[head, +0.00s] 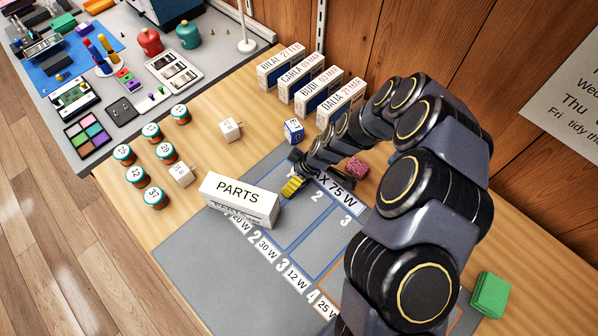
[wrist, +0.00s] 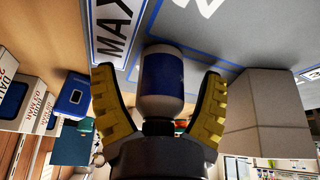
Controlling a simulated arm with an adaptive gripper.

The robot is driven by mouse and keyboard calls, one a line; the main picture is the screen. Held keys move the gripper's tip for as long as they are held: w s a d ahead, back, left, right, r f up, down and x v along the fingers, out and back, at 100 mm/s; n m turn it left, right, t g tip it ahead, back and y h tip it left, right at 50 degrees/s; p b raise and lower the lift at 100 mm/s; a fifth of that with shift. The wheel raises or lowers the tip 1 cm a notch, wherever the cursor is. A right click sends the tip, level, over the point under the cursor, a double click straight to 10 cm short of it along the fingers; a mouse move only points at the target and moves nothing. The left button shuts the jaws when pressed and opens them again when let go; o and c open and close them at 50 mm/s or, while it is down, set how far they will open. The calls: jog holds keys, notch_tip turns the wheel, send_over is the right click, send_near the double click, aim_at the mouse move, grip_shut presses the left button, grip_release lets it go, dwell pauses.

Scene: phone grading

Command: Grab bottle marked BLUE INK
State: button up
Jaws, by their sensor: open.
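A white bottle with a broad blue band (wrist: 162,82) and a dark cap stands between the yellow fingers of my gripper (wrist: 158,105) in the wrist view. No lettering on the band is readable there. The fingers are spread, one on each side of the bottle, with a narrow gap visible beside it. In the head view my gripper (head: 292,187) is low over the grey mat by the PARTS box. I cannot make out the bottle in the head view; my gripper and arm probably cover it.
The PARTS box (head: 240,200) stands close to my gripper. A blue box (head: 293,131), a pink block (head: 357,167) and a row of named boxes (head: 313,88) are behind. Several orange-and-teal jars (head: 155,197) and white cubes (head: 231,130) stand left. A green block (head: 490,295) lies right.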

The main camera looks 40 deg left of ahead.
jog(key=c, duration=1.2)
jog(key=shift+r, duration=0.1)
